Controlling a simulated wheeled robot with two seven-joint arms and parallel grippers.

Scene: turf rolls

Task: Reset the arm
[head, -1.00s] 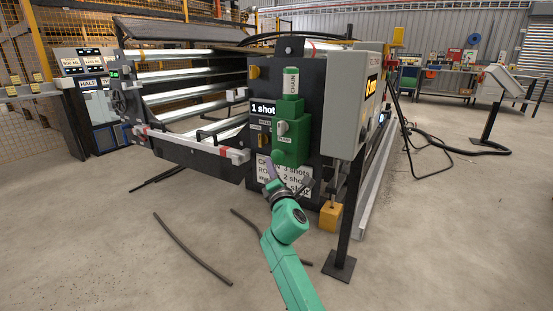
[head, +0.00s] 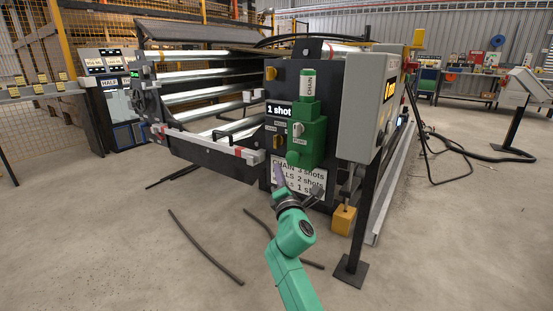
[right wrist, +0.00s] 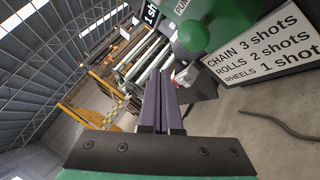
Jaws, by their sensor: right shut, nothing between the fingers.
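My right arm is green and reaches up from the bottom of the head view. Its gripper (head: 279,177) is in front of the machine's dark end panel, just below the green lubricator unit (head: 307,138) labelled CHAIN. In the right wrist view the two purple-grey fingers (right wrist: 162,100) lie side by side, shut and empty. The gripper looks apart from the panel and the green unit. A white sign (head: 312,178) listing chain, rolls and wheels shots is partly hidden behind the gripper; it reads clearly in the right wrist view (right wrist: 270,45). My left gripper is not in view.
The roller machine (head: 205,75) fills the middle. A grey control box (head: 366,105) stands on a post (head: 357,225) close right of my arm. A yellow block (head: 343,219) hangs low near it. Dark strips (head: 203,246) lie on the floor.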

